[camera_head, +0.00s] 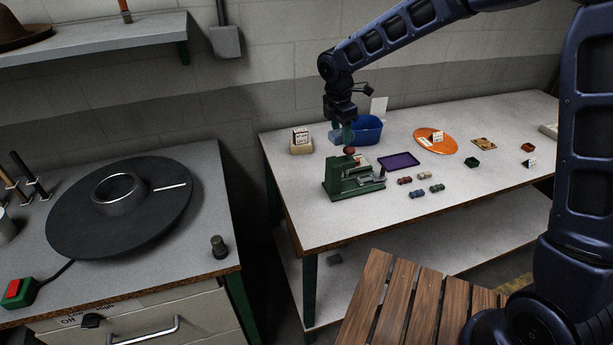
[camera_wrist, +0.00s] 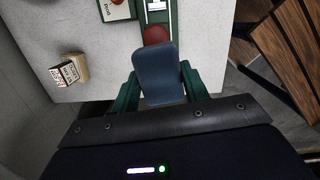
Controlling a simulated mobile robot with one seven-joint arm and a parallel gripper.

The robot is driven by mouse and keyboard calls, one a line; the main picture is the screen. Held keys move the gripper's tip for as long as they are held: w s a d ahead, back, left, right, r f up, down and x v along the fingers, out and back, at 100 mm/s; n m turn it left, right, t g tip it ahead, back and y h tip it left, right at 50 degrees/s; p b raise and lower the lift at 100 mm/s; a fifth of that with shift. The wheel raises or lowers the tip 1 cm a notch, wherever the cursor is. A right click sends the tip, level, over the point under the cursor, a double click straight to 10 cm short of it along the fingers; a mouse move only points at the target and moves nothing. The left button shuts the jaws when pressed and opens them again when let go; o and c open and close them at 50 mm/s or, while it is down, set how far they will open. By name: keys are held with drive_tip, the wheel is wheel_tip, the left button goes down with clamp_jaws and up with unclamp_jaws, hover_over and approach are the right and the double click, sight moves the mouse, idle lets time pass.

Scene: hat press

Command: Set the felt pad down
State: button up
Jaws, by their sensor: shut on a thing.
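The felt pad looks like a blue-grey, rounded slab (camera_wrist: 157,72) in the wrist view. My gripper (camera_head: 347,136) is shut on it, with one green finger on each side of the pad in the wrist view. In the head view the gripper points down and appears just above the red knob of a green press (camera_head: 347,183). The gap between them is hard to judge. In the wrist view the pad's far end overlaps the red knob (camera_wrist: 155,34), partly hiding it and the press.
The white table holds a blue bin (camera_head: 369,128), a small box on a block (camera_head: 301,141), a purple tray (camera_head: 400,160), an orange disc (camera_head: 434,141) and several small coloured pieces. A slatted wooden surface (camera_head: 390,308) lies in front. A round turntable (camera_head: 70,213) is at left.

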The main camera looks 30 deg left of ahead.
drive_tip(key=m, duration=0.1)
hover_over(304, 176)
drive_tip(key=f, duration=2.1)
drive_tip(key=shift+a, duration=0.2)
drive_tip(key=shift+f, duration=0.2)
drive_tip(key=o, duration=1)
drive_tip(key=shift+c, duration=0.2)
drive_tip(key=shift+r, duration=0.1)
wheel_tip(304, 176, up, 12)
drive_tip(key=s+a, duration=0.1)
drive_tip(key=shift+s+a, duration=0.15)
